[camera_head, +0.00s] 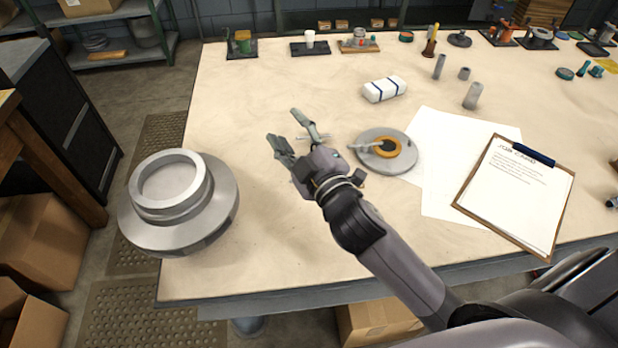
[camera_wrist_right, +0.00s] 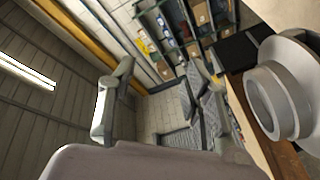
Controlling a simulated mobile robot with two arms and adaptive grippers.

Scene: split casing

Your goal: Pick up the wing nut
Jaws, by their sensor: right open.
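My right gripper (camera_head: 283,125) is open over the left middle of the table, its fingers pointing to the far left. No object shows between its fingers. In the right wrist view its fingers (camera_wrist_right: 158,68) also stand apart. I cannot clearly make out a wing nut. A small grey piece (camera_head: 325,136) shows just beside the gripper's fingers, partly hidden; I cannot tell what it is. A grey disc (camera_head: 404,163) with an orange ring (camera_head: 388,153) and a pale bar-like piece (camera_head: 364,147) on it lies right of the gripper. My left gripper is not in view.
A large grey flanged casing part (camera_head: 224,197) stands at the table's left edge and shows in the right wrist view (camera_wrist_right: 265,100). A white bundle (camera_head: 384,89), grey cylinders (camera_head: 472,96), paper sheets (camera_head: 440,140) and a clipboard (camera_head: 520,190) lie to the right.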

